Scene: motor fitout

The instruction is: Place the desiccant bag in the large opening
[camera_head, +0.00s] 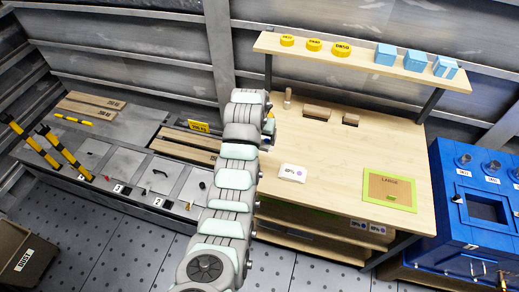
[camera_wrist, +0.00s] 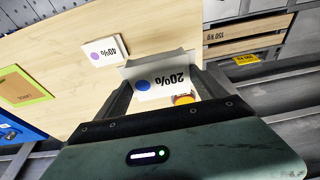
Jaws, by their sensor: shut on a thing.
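My gripper (camera_wrist: 162,72) is shut on a white desiccant bag (camera_wrist: 160,85) marked 20% with a blue dot, seen in the wrist view. In the head view, my gripper (camera_head: 268,130) is over the left edge of the wooden table, and my arm hides most of it and the bag. A second white bag (camera_head: 292,173), marked 40% with a purple dot, lies on the table; it also shows in the wrist view (camera_wrist: 104,50). A brown panel labelled LARGE (camera_head: 388,188) with a green border lies at the table's front right, apart from my gripper.
Yellow discs (camera_head: 314,44) and blue boxes (camera_head: 415,60) stand on the raised shelf (camera_head: 360,58). Small wooden blocks (camera_head: 317,112) are at the table's back. More bags (camera_head: 377,229) are under the tabletop (camera_head: 340,150). A blue machine (camera_head: 480,205) stands right. The table's middle is clear.

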